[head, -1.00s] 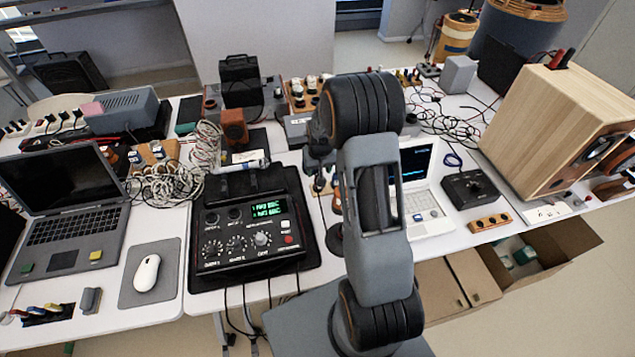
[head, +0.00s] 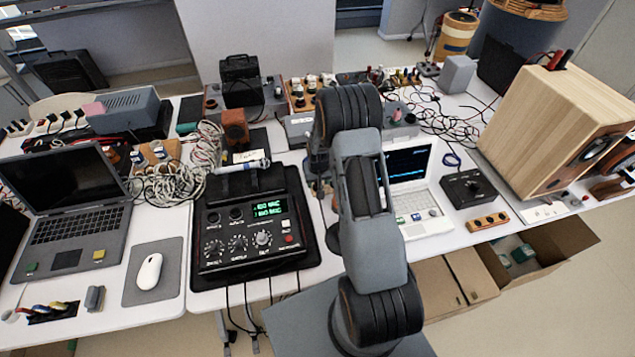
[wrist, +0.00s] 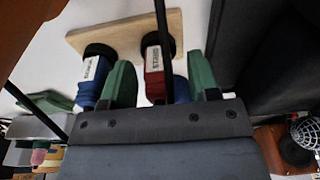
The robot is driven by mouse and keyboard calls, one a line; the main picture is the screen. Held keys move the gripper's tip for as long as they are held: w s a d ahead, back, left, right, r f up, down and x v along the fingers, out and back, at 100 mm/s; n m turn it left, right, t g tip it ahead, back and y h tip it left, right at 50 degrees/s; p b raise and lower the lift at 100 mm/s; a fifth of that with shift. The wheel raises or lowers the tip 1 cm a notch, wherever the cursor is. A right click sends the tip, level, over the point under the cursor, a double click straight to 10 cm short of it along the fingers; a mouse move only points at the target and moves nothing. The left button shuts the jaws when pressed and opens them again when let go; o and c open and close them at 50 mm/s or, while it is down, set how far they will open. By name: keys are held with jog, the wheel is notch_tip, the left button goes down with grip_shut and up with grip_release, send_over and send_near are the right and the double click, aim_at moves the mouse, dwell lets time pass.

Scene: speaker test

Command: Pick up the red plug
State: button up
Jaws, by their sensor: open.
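The red plug (wrist: 154,77) shows in the wrist view, with a white label and a black end at a wooden board (wrist: 125,34). My gripper (wrist: 158,64) has green fingertips, open on either side of the red plug. The red plug appears between them; I cannot tell whether either finger touches it. A blue plug (wrist: 93,74) with a white label stands left of the left finger. Another blue piece (wrist: 182,89) is partly hidden near the right finger. In the head view my arm covers most of the gripper area, and I cannot make out the red plug there.
A black control box (head: 252,228) with a green display stands left of my arm. A white laptop (head: 415,195) is right of it. Tangled cables (head: 175,180) lie left. A wooden speaker cabinet (head: 550,125) stands at the right. A large dark object (wrist: 262,55) flanks the gripper.

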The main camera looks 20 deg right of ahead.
jog(key=shift+c, duration=0.4)
jog(key=c, duration=0.9)
jog(key=shift+r, duration=0.15)
